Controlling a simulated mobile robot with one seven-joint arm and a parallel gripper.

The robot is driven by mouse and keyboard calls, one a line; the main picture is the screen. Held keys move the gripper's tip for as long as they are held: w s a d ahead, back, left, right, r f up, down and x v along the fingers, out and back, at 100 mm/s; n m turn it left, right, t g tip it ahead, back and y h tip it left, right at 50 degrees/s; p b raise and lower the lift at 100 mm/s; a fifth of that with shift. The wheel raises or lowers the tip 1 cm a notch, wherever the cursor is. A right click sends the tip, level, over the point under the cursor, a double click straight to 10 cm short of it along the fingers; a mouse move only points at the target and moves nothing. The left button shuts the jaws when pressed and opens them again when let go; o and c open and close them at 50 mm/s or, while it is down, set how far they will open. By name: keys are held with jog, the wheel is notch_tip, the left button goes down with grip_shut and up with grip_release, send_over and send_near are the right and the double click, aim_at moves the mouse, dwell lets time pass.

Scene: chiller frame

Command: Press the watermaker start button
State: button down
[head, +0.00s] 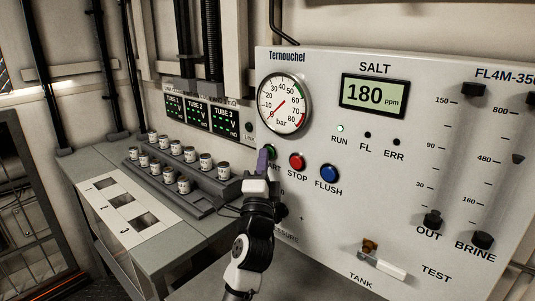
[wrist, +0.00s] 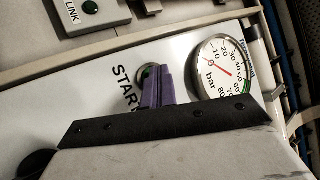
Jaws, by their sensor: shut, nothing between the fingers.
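The green start button (head: 272,151) is on the white watermaker panel (head: 320,235), left of the red stop button (head: 297,162). My gripper (head: 263,153) is shut and empty, with its purple fingers at the start button, covering part of it and its label. In the wrist view the fingertips (wrist: 158,70) overlap the dark green start button (wrist: 146,74), beside the word START. I cannot tell whether they touch it or how far it is pressed. The RUN lamp (head: 340,128) is lit pale green; FL and ERR are dark.
A blue flush button (head: 328,174) sits right of stop. The pressure gauge (head: 284,104) is just above the start button. The salt display (head: 374,95) reads 180 ppm. A grey bench (head: 160,253) with several small cans stands left of the panel. A valve handle (head: 384,265) sticks out low.

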jog(key=shift+s, duration=0.1)
jog(key=shift+s+a+b, duration=0.3)
jog(key=shift+s+a, duration=0.2)
jog(key=shift+s, duration=0.05)
jog(key=s+a+b, duration=0.2)
jog(key=s+a, duration=0.1)
jog(key=shift+s+a, duration=0.25)
jog(key=shift+a, duration=0.05)
dwell(0.5)
dwell(0.4)
